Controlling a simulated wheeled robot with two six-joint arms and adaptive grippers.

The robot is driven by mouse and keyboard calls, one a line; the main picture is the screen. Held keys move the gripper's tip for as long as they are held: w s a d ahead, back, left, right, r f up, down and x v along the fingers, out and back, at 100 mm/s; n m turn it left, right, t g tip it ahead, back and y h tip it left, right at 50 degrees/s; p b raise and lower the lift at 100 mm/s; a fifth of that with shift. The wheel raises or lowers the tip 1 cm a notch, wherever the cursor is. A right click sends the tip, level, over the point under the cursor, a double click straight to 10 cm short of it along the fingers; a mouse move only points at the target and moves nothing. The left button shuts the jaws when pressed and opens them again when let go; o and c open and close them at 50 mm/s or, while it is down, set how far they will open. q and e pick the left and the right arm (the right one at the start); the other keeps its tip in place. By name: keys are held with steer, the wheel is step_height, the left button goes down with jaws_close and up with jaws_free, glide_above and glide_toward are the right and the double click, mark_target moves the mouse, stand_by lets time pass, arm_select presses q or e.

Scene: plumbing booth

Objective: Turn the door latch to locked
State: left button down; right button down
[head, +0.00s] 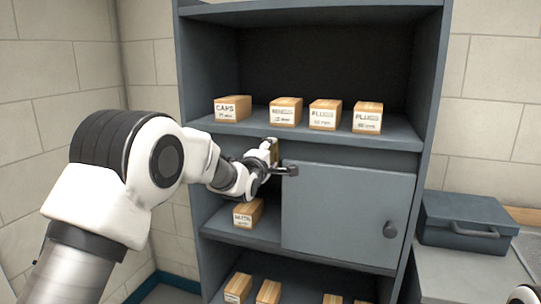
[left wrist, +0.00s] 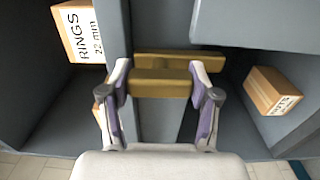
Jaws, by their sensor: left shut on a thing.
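My left gripper (head: 279,158) is at the left edge of the grey cabinet door (head: 345,210), just under the upper shelf. It is shut on the brass door latch (left wrist: 161,85), a short bar lying crosswise between the fingers in the left wrist view, with another brass piece (left wrist: 178,60) right behind it. My right gripper is not in view.
Several labelled boxes (head: 286,111) stand on the upper shelf. A box (head: 247,213) sits in the open space left of the door, below my left gripper. More boxes (head: 268,292) are on the bottom shelf. A blue-grey toolbox (head: 465,219) stands on the right.

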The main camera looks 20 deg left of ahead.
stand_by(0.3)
arm_select(q)
steer(key=shift+c, duration=1.2)
jaws_free()
steer(key=s, duration=1.2)
steer(key=shift+a, duration=0.25)
